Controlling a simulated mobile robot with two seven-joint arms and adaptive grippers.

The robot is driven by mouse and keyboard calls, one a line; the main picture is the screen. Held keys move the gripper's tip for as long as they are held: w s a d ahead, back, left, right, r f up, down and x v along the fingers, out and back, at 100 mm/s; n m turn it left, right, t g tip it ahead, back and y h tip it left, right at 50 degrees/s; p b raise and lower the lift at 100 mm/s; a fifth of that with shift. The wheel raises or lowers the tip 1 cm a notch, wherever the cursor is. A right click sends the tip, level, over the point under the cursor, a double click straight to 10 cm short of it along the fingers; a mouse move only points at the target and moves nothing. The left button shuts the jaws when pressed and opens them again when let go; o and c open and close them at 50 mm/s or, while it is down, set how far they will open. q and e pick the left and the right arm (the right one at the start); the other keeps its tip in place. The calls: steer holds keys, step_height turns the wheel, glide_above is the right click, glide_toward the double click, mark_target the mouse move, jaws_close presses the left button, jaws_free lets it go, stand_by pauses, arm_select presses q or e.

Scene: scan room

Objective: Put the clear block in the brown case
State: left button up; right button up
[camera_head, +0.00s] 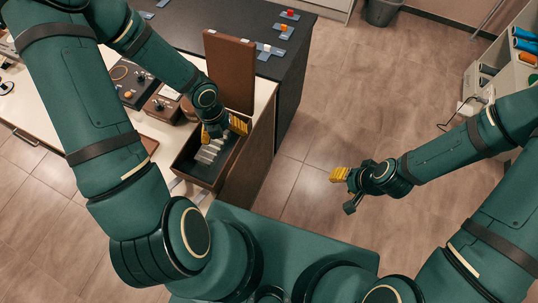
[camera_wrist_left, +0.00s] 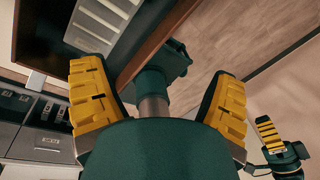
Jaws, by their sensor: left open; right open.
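The brown case (camera_head: 181,172) stands open on the pale counter, its lid (camera_head: 229,70) raised upright at the back. A pale, ridged, see-through block (camera_head: 208,154) lies inside it on the dark lining; I take this as the clear block. The block also shows at the top of the left wrist view (camera_wrist_left: 105,20), past my fingertips. My left gripper (camera_head: 222,130) is open over the case, its yellow fingers apart and nothing between them. It partly hides the case's interior. My right gripper (camera_head: 346,190) is open and empty over the floor at the right.
A dark control box (camera_head: 130,82) and a brown-cased device (camera_head: 163,104) stand left of the case. A dark counter (camera_head: 285,65) behind holds several small items. A shelf unit (camera_head: 510,65) stands at the far right. The floor (camera_head: 350,100) between is clear.

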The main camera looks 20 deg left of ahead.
arm_select(q)
steer(key=d+f+n+t+h, duration=0.1)
steer(key=d+n, duration=0.6)
steer(key=n, duration=0.9)
steer(key=s+d+f+n+t, duration=0.1)
steer(key=d+n, duration=0.7)
steer(key=n, duration=0.8)
steer(key=shift+s+d+f+n+h, duration=0.2)
steer(key=shift+s+f+n+h, duration=0.15)
steer(key=shift+f, duration=0.4)
steer(key=shift+w, duration=0.1)
